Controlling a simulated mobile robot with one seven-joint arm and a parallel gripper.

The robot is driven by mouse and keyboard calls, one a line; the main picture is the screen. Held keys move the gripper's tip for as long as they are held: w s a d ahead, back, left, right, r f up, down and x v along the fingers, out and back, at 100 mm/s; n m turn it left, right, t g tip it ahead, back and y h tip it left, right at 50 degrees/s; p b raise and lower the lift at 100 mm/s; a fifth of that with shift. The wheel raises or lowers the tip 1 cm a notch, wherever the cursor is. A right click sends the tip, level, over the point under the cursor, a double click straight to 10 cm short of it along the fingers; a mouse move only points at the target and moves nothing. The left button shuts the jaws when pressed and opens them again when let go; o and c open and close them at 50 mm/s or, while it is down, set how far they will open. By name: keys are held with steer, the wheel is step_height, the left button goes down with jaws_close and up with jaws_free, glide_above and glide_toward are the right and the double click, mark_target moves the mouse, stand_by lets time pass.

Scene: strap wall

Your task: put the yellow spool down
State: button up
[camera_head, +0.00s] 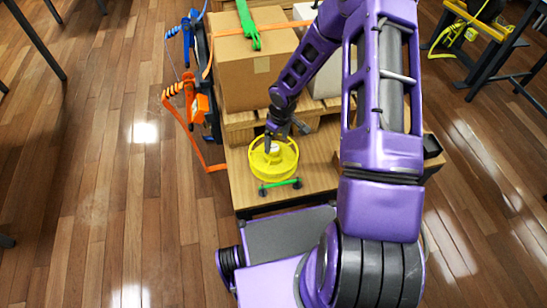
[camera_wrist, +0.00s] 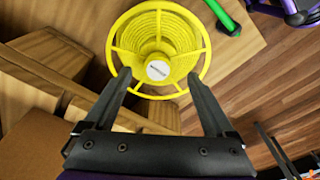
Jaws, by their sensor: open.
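The yellow spool (camera_head: 273,160) sits on the wooden table (camera_head: 238,189) near its left front part, in front of the cardboard box. In the wrist view the yellow spool (camera_wrist: 181,30) shows its spoked rim, wound yellow strap and a white label at its centre. My gripper (camera_head: 272,146) is over the spool in the head view. In the wrist view my gripper (camera_wrist: 155,84) is open, its two fingers apart at the near rim, with nothing clamped between them. I cannot tell whether the fingertips touch the rim.
A cardboard box (camera_head: 252,68) with an orange strap and green buckle stands on a wooden pallet (camera_head: 240,124) behind the spool. A green bar (camera_head: 280,186) lies in front of the spool. Orange and blue strap tools (camera_head: 190,85) hang at the left. A black trestle with yellow strap stands at right.

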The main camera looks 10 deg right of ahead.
mark_target(274, 147)
steer(key=f, duration=0.1)
steer(key=w+f, duration=0.1)
steer(key=f, duration=0.3)
steer(key=shift+w+a+b, duration=0.15)
steer(key=shift+a+b, duration=0.15)
steer(key=shift+b, duration=0.05)
jaws_close()
